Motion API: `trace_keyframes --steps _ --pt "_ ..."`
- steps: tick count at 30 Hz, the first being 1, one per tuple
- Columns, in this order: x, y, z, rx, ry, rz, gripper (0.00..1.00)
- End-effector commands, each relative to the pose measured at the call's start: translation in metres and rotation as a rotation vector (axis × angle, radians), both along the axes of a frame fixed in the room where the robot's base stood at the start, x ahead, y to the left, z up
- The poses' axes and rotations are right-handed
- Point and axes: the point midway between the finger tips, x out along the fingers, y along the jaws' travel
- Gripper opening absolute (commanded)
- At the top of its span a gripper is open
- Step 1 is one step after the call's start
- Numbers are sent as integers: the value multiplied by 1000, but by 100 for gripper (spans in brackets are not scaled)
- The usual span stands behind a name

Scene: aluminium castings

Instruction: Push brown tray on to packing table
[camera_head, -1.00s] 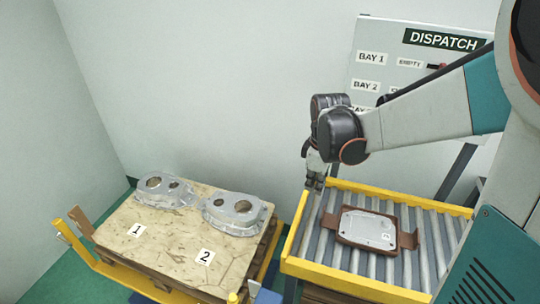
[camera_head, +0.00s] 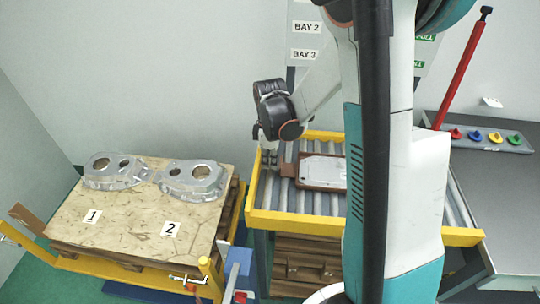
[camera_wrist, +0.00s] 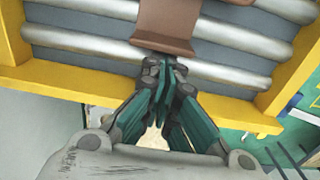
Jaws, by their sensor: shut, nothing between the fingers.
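The brown tray (camera_head: 288,169) lies on the roller conveyor (camera_head: 257,206) and carries a flat grey metal casting (camera_head: 320,172). My own body hides the tray's right part in the head view. In the wrist view, one brown end lug of the tray (camera_wrist: 167,28) points at my fingertips. My gripper (camera_head: 269,160) is shut and empty, low over the conveyor's left end, just left of the tray. It also shows in the wrist view (camera_wrist: 166,72), close to the lug; I cannot tell if they touch. A grey table (camera_head: 505,215), perhaps the packing table, stands right of the conveyor.
Yellow rails edge the conveyor. Left of it, a wooden pallet top (camera_head: 125,225) marked 1 and 2 holds two metal housings (camera_head: 193,178). A red post (camera_head: 464,75) and a strip of coloured knobs (camera_head: 487,139) stand at the grey table's back. The table's visible front is clear.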

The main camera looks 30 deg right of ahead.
Motion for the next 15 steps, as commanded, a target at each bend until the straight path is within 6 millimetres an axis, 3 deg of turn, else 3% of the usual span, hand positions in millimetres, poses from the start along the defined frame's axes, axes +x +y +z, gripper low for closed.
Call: trace_keyframes --steps 15 --pt "-1 -2 -8 0 0 -1 0"
